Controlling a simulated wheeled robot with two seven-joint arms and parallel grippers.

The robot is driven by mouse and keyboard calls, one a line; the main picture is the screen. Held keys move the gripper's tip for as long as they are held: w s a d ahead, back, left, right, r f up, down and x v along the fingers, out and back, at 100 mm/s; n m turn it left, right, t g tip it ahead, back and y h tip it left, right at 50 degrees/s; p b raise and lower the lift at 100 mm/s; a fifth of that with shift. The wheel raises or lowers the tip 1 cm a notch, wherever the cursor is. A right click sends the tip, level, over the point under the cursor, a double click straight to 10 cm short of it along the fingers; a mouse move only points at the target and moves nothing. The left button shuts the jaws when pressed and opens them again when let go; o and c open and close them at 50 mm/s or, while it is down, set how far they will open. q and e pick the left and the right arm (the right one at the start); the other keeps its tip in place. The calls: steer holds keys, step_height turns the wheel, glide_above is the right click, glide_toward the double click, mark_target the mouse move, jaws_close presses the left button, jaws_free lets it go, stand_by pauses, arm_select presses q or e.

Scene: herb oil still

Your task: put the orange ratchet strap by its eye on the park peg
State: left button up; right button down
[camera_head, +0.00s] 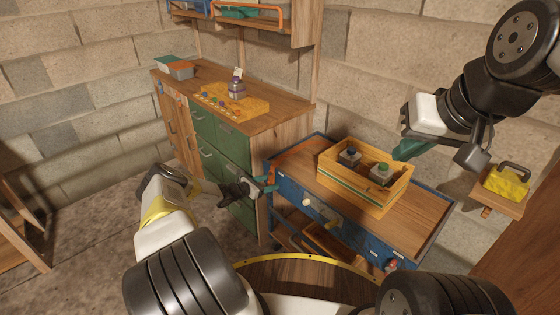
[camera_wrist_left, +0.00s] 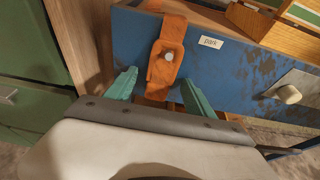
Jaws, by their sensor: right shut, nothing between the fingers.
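The orange ratchet strap (camera_wrist_left: 160,72) hangs down the blue drawer front, beside the white "park" label (camera_wrist_left: 211,42) in the left wrist view. The pale round end of the park peg (camera_wrist_left: 169,56) shows through the strap's upper part, so the eye appears to be around the peg. My left gripper (camera_wrist_left: 158,84) has its teal fingers apart, one on each side of the strap, with gaps visible. It is at the left end of the blue bench in the head view (camera_head: 268,182). My right gripper (camera_head: 408,149) is shut and empty, above the bench's right side.
A wooden crate (camera_head: 358,199) with bottles stands on the blue bench (camera_head: 425,212). A green drawer cabinet (camera_head: 232,145) adjoins it on the left, carrying a yellow tray (camera_head: 250,106). A yellow item (camera_head: 508,184) sits on a small wall shelf at right. The bench top's right end is clear.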

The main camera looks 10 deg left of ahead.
arm_select(q)
steer(key=v, duration=0.7)
steer(key=shift+s+a+r, duration=0.15)
steer(key=shift+s+a, duration=0.1)
steer(key=shift+s, duration=0.05)
steer(key=shift+r, duration=0.1)
